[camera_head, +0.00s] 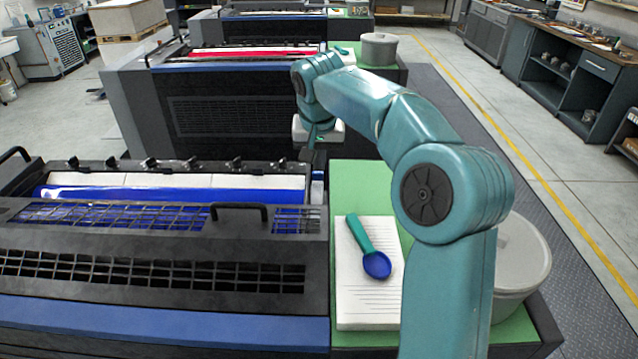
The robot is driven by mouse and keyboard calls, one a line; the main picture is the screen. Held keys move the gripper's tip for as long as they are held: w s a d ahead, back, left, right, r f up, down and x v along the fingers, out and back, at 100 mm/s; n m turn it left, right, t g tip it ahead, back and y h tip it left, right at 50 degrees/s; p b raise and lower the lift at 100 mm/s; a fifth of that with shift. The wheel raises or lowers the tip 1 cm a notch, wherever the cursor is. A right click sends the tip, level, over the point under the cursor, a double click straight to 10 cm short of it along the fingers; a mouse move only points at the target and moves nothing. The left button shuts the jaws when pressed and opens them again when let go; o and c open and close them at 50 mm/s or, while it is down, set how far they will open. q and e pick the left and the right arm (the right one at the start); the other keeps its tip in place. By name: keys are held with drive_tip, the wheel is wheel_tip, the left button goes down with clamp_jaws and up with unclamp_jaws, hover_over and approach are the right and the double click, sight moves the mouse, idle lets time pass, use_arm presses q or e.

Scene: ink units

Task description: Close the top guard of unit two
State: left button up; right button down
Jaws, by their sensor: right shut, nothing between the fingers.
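The nearest ink unit, with a blue roller (130,194), fills the lower left. Its dark mesh guard (150,240) has a black handle (240,212); the rear part of the roller shows uncovered behind the mesh. A second unit (240,110) with a red roller (235,54) stands behind it, and another unit (250,26) stands farther back. I cannot tell from labels which is unit two. My right gripper (312,143) is shut and empty, at the back right corner of the nearest unit, apart from the handle. My left gripper is not in view.
A green side shelf (360,185) holds a paper pad (365,300) with a green-handled blue scoop (374,262) on it. A grey lidded tub (520,255) stands partly behind my right arm. A workbench (570,80) is at the right; the floor between is clear.

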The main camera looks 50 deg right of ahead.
drive_tip(key=p, duration=0.2)
hover_over(320, 211)
wheel_tip(320, 211, down, 9)
drive_tip(key=shift+w+r, duration=0.1)
drive_tip(key=shift+r, duration=0.05)
drive_tip(key=shift+d+f, duration=0.1)
drive_tip(key=shift+f, duration=0.15)
drive_tip(key=shift+s, duration=0.2)
drive_tip(key=shift+w, duration=0.1)
